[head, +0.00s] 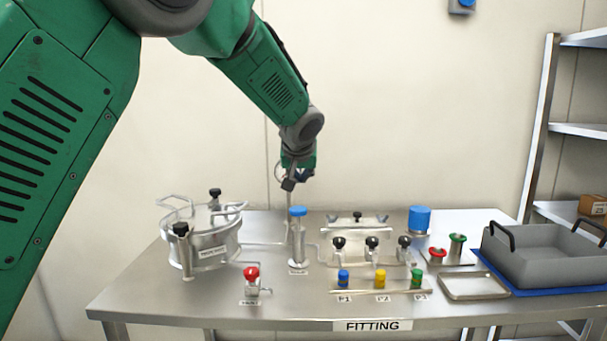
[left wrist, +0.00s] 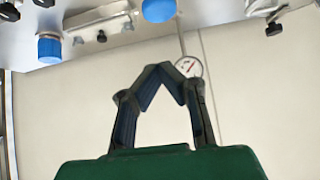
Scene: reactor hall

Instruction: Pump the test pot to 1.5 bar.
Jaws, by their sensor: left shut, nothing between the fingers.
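The test pot (head: 212,250), a round steel vessel with a clamped lid, stands at the left of the bench. The pump (head: 297,246), a steel cylinder with a blue knob (head: 298,211), stands to its right. My left gripper (head: 289,184) is shut and empty, above the blue knob and apart from it. A round white gauge with a red needle (left wrist: 188,67) shows just beyond my left fingertips (left wrist: 168,68) in the left wrist view; in the head view the gripper partly hides it. The reading is too small to tell. My right gripper is not in view.
A red-knobbed valve (head: 252,280) stands in front of the pot. A black-knobbed manifold (head: 371,248) and a rail of coloured fittings (head: 380,287) are right of the pump. A blue-capped cylinder (head: 419,220), a small tray (head: 474,287) and a grey crate (head: 535,263) stand further right.

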